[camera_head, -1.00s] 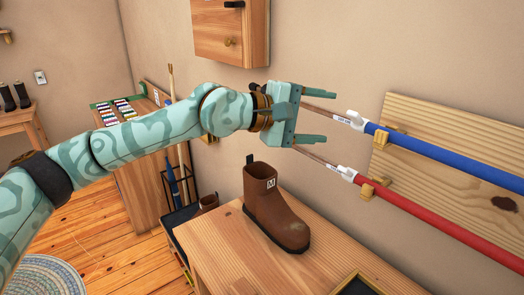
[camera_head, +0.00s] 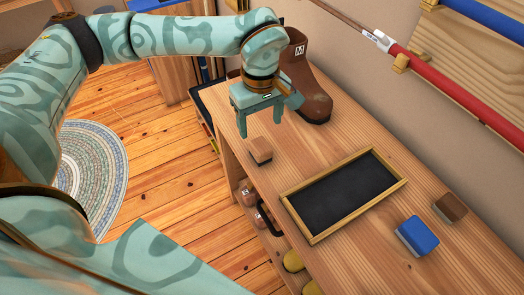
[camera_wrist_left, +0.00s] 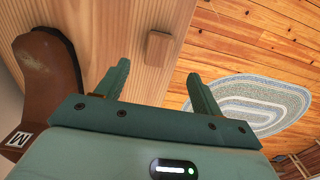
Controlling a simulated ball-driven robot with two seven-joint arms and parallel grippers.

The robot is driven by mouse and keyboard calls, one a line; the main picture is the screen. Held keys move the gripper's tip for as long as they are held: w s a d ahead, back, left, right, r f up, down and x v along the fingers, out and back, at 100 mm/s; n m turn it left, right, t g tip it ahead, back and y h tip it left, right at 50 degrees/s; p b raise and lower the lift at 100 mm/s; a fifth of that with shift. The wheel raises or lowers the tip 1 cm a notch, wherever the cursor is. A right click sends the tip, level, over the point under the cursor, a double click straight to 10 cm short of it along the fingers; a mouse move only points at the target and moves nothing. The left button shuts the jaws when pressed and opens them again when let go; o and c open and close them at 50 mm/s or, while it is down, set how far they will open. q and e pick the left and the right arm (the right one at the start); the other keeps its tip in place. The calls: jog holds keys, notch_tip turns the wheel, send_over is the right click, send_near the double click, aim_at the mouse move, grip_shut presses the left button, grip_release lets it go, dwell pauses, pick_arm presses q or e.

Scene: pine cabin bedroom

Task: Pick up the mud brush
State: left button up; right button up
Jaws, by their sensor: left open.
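Three small block-shaped brushes lie on the wooden bench: a light tan one (camera_head: 260,150), a blue one (camera_head: 417,236) and a dark brown one (camera_head: 449,207). No label shows which is the mud brush. My left gripper (camera_head: 261,119) is open and empty above the bench's near left end, just behind the tan brush. In the left wrist view, the tan brush (camera_wrist_left: 158,48) lies beyond and roughly between the open fingertips (camera_wrist_left: 158,70), apart from them. My right gripper is not in view.
A brown boot (camera_head: 309,85) stands on the bench (camera_head: 370,255) close behind my left gripper. A black wood-framed tray (camera_head: 343,193) lies mid-bench. Poles, red (camera_head: 460,95) and blue (camera_head: 490,18), hang on the wall. Shoes sit on the shelf below.

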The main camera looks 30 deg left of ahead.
aim_at(260, 145)
pick_arm(q)
notch_tip(260, 145, down, 6)
jog(key=shift+r+b, duration=0.15)
jog(key=shift+b, duration=0.5)
jog(key=f+b, duration=0.1)
jog(key=f, duration=0.1)
jog(key=f+b, duration=0.1)
jog(key=f, duration=0.2)
jog(key=shift+w+a+f, duration=0.15)
jog(key=shift+w+f, duration=0.05)
jog(key=shift+r, duration=0.15)
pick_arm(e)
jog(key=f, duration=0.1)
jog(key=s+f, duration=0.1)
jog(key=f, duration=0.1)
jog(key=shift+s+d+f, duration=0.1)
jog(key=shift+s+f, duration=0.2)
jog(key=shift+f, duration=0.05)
pick_arm(q)
jog(key=shift+c, duration=1.2)
jog(key=c, duration=0.8)
